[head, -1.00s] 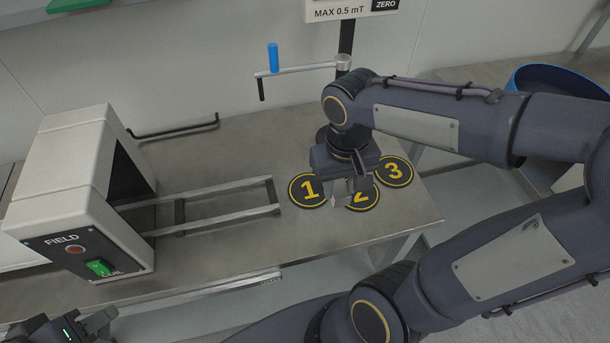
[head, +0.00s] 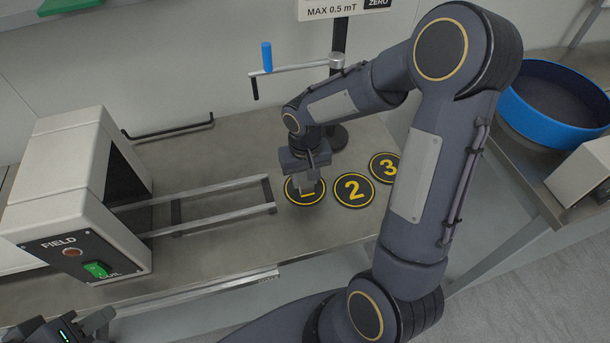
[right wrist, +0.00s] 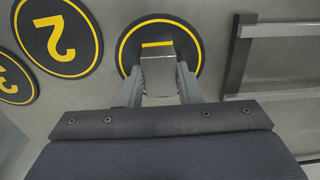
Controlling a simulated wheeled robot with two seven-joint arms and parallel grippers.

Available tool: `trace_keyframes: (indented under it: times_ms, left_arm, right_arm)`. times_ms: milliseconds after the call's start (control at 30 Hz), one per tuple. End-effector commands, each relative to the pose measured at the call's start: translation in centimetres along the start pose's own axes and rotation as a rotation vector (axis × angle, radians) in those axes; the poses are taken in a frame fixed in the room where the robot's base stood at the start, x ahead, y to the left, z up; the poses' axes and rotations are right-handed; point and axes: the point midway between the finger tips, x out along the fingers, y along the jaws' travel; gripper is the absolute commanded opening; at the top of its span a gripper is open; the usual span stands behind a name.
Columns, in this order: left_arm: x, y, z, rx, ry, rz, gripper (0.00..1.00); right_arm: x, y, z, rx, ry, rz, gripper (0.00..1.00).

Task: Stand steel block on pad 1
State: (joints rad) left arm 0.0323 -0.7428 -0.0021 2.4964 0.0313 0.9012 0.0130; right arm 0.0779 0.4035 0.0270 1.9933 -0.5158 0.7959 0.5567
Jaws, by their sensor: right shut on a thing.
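The steel block (right wrist: 158,74) is a small grey block between the fingers of my right gripper (right wrist: 158,88), which is shut on it. In the head view my right gripper (head: 306,186) points down over pad 1 (head: 292,196), a black disc with a yellow ring. The block and fingers hide most of the pad's number. In the right wrist view the block is over the middle of pad 1 (right wrist: 190,45); I cannot tell whether it touches the pad. My left gripper (head: 95,322) is at the lower left edge, partly cut off, its jaws unclear.
Pad 2 (head: 353,190) and pad 3 (head: 384,167) lie empty to the right of pad 1. A rail frame (head: 215,207) runs from the white field coil box (head: 60,185) to just left of pad 1. A blue bin (head: 550,105) is at right.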

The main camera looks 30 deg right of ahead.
Motion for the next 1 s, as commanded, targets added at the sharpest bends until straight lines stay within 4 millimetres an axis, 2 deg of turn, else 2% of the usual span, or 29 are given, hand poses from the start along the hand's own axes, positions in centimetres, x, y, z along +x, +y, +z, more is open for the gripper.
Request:
trace_keyframes:
  times_ms: [367,400,567,833,1000]
  left_arm:
    - [0.4,-0.2,0.2,0.0,0.0,0.0,0.36]
    - [0.4,-0.2,0.2,0.0,0.0,0.0,0.36]
    - [0.3,-0.1,0.1,0.0,0.0,0.0,0.36]
    - [0.2,-0.1,0.1,0.0,0.0,0.0,0.36]
    - [-0.1,0.0,0.0,0.0,0.0,0.0,0.36]
  right_arm:
    - [0.5,0.0,0.0,0.0,0.002,0.0,0.0]
    - [0.6,0.0,0.0,0.0,0.001,0.0,0.33]
    - [0.4,0.0,0.0,0.0,0.001,0.0,0.53]
    - [0.3,0.0,0.0,0.0,0.001,0.0,0.53]
    - [-1.0,0.0,-0.1,0.001,0.007,-0.001,0.53]
